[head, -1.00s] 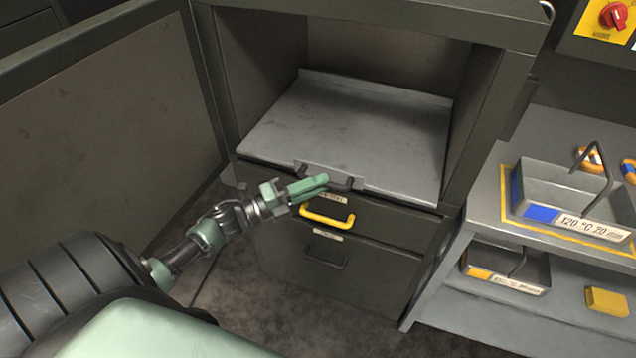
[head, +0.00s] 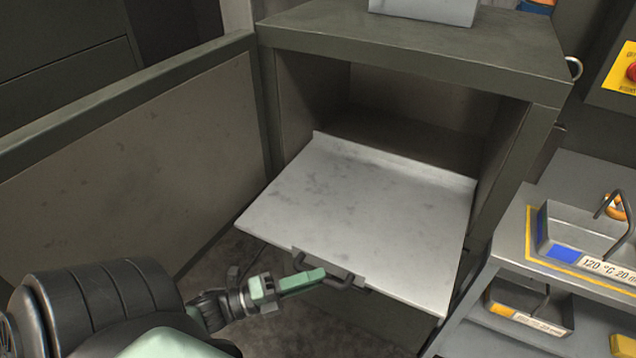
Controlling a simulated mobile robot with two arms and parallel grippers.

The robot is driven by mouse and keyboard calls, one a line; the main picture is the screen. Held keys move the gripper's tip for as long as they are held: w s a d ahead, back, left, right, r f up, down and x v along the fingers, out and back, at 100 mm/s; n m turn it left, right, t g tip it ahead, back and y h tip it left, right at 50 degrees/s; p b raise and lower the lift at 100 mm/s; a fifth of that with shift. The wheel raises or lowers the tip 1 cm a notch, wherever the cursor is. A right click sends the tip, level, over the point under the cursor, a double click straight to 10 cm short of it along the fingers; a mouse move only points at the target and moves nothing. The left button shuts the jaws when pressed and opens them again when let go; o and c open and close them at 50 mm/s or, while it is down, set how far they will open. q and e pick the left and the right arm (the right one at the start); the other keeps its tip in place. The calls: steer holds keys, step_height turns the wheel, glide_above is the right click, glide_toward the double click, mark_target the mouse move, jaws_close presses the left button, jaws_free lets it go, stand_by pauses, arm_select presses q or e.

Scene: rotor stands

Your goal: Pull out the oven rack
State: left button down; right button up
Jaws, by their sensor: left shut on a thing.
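The oven rack (head: 370,215) is a flat grey metal sheet with a raised back lip. It sticks well out of the front of the dark oven cabinet (head: 420,55), with its rear part still inside. A dark handle (head: 345,274) sits at the middle of the rack's front edge. My left gripper (head: 318,275) has green fingers and is shut on this handle, coming from the left. The fingertips partly cover the handle. My right gripper is not in view.
The oven door (head: 140,145) stands open to the left. A grey shelf (head: 510,235) at the right bears a tray (head: 575,235) labelled 120 °C 20 min, with another tray (head: 530,310) below. A light box (head: 425,8) stands on the oven. The rack's top is bare.

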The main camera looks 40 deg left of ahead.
arm_select(q)
steer(key=c, duration=1.8)
jaws_free()
steer(key=shift+o, duration=0.8)
steer(key=b+v, duration=0.2)
steer(key=v, duration=0.6)
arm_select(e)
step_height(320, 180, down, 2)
arm_select(q)
steer(key=shift+f, duration=0.15)
